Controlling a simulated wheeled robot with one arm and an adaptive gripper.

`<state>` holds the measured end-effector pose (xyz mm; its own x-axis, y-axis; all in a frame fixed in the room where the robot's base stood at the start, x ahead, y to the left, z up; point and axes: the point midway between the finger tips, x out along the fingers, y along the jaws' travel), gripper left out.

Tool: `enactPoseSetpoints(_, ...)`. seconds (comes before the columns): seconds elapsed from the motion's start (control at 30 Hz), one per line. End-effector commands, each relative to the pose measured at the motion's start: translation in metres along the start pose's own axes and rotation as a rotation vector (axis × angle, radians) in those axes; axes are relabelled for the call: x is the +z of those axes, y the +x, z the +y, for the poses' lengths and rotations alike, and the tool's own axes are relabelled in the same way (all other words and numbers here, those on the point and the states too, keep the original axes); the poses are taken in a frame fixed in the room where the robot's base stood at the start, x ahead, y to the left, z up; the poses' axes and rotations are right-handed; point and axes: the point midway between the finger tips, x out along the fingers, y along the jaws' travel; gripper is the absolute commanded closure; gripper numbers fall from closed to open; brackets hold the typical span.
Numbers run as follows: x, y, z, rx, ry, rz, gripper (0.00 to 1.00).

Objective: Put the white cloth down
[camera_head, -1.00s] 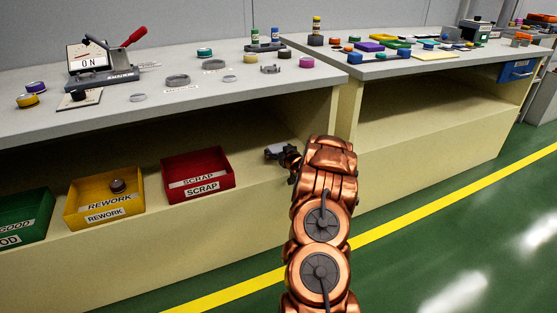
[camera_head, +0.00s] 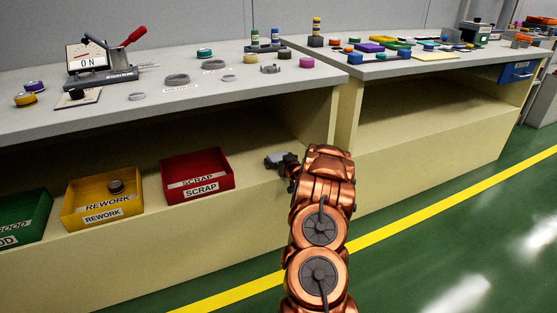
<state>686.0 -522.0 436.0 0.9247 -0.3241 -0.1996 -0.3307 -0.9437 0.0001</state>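My gripper (camera_head: 287,165) is small and dark at the end of my copper arm, in front of the open shelf under the left bench, to the right of the red SCRAP bin. A small pale grey-white shape (camera_head: 278,159) shows at its tip. It is too small to tell whether this is the white cloth or part of the gripper. The fingers cannot be made out, so whether they are open or shut does not show. No other white cloth can be clearly recognised in view.
The red SCRAP bin (camera_head: 214,187), yellow REWORK bin (camera_head: 125,207) with a dark round part (camera_head: 116,187), and green bin (camera_head: 20,215) stand along the lower shelf. Speaker parts and a lever press (camera_head: 100,75) stand on the left bench (camera_head: 215,103). Green floor is clear at right.

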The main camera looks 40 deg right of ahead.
Motion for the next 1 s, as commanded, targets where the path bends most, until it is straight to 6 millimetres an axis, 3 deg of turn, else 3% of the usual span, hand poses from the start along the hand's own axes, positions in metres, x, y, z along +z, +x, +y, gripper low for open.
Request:
enactPoseSetpoints(0.37, -0.003, -0.007, 0.001, 0.001, 0.002, -0.002, 0.0)
enactPoseSetpoints(1.0, -0.005, -0.093, 0.001, 0.002, 0.003, -0.001, 0.0)
